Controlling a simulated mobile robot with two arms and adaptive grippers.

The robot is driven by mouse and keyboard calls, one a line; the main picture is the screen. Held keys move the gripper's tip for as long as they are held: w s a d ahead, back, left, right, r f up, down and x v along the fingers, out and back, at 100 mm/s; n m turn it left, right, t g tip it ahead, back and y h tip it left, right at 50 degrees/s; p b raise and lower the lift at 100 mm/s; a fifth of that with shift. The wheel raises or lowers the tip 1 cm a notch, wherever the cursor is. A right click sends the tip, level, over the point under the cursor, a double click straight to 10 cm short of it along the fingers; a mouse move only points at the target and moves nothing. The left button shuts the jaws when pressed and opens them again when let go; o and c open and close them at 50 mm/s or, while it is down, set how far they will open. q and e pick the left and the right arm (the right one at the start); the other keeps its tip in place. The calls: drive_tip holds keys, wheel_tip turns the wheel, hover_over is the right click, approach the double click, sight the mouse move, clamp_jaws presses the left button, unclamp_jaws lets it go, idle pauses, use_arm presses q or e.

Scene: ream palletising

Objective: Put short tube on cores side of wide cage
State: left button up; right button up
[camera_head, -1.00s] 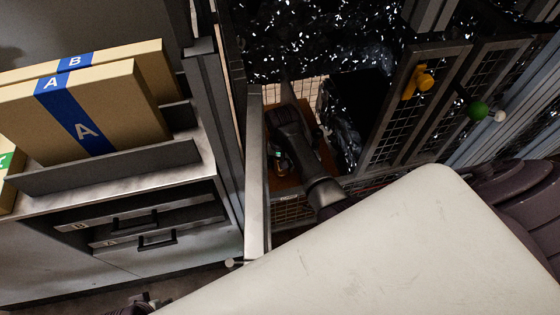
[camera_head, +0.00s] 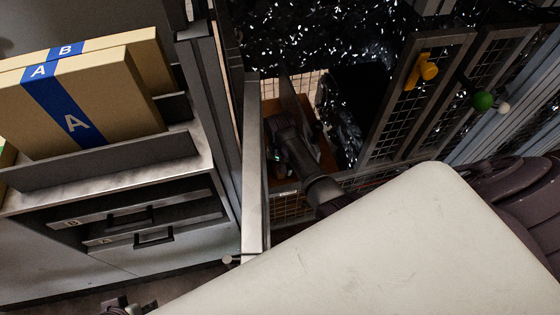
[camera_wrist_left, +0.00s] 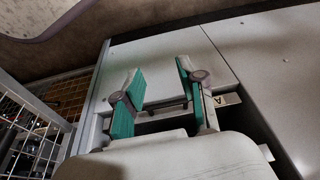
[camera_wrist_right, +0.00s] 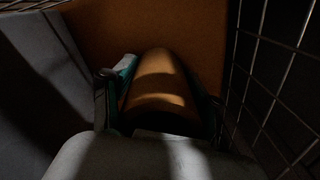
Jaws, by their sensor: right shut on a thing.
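The short tube (camera_wrist_right: 160,85) is a brown cylinder. My right gripper (camera_wrist_right: 160,105) is shut on it, with a teal finger along its left side. The tube is inside a wire-mesh cage, against a brown board (camera_wrist_right: 110,35); whether it touches the board is unclear. In the head view my right arm reaches down into the cage (camera_head: 290,207), and the tube is hidden there. The side of the cage it is on cannot be told. My left gripper (camera_wrist_left: 161,90) is open and empty in front of a grey drawer cabinet (camera_wrist_left: 225,50); it shows at the head view's bottom edge (camera_head: 125,306).
Cardboard boxes with blue A and B labels (camera_head: 80,105) stand on the cabinet at left. A metal post (camera_head: 254,165) edges the cage. Dark glossy wrapped material (camera_head: 330,45) lies behind it.

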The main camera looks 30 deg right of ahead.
drive_tip(key=o, duration=1.2)
drive_tip(key=shift+r, duration=0.2)
wheel_tip(320, 180, up, 5)
drive_tip(key=shift+r+p, duration=0.1)
drive_tip(key=shift+p, duration=1.15)
use_arm(q)
wheel_tip(320, 180, down, 16)
drive_tip(key=g+p, duration=0.1)
drive_tip(key=p, duration=0.1)
drive_tip(key=shift+d, duration=0.15)
use_arm(e)
wheel_tip(320, 180, up, 7)
drive_tip(key=shift+f, duration=0.15)
use_arm(q)
drive_tip(key=shift+w, duration=0.1)
